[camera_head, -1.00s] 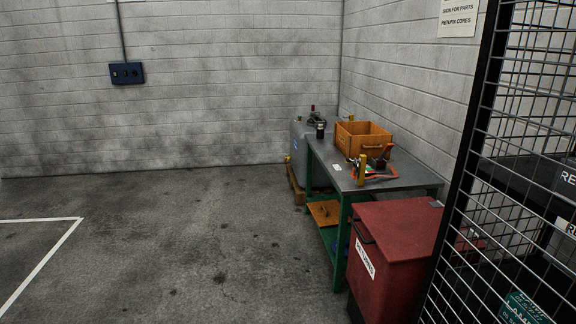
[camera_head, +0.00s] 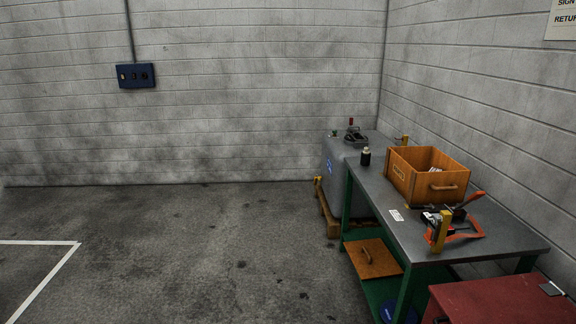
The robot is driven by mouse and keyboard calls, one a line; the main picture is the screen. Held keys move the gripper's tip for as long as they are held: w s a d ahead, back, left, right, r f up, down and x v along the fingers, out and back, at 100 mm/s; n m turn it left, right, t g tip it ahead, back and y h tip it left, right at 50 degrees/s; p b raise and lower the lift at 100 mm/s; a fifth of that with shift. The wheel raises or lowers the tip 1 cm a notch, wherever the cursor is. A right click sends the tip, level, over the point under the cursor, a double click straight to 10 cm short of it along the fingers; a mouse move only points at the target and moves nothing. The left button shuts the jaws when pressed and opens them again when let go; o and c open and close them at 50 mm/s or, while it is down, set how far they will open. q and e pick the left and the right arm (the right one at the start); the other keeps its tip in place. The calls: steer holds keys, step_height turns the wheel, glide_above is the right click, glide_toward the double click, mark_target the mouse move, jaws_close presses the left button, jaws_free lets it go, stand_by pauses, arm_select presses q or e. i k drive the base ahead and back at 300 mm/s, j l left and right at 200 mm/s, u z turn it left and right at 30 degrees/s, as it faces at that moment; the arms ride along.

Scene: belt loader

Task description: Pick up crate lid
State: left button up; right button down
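The crate lid, a flat orange-brown wooden panel with a handle (camera_head: 378,264), lies on the lower shelf of the green-legged workbench and overhangs its left edge a little. An open wooden crate (camera_head: 448,187) of the same colour stands on the bench top, with a handle on its front side and something pale inside. Neither of my grippers shows in the head view.
The grey workbench top (camera_head: 399,214) also holds a dark bottle (camera_head: 366,157), an orange-framed tool (camera_head: 466,232) and a yellow block. A red bin (camera_head: 505,301) blocks the near right. A grey tank (camera_head: 336,160) stands behind. Floor (camera_head: 190,245) to the left is clear.

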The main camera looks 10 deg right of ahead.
mark_target(372, 255)
steer(key=i+j+z, duration=0.1)
steer(key=i+z, duration=0.2)
steer(key=i, duration=0.25)
steer(key=i+j+z, duration=0.2)
steer(key=i+z, duration=0.15)
steer(key=i, duration=0.15)
steer(key=i+j+z, duration=0.3)
steer(key=i+j, duration=0.1)
steer(key=i, duration=0.1)
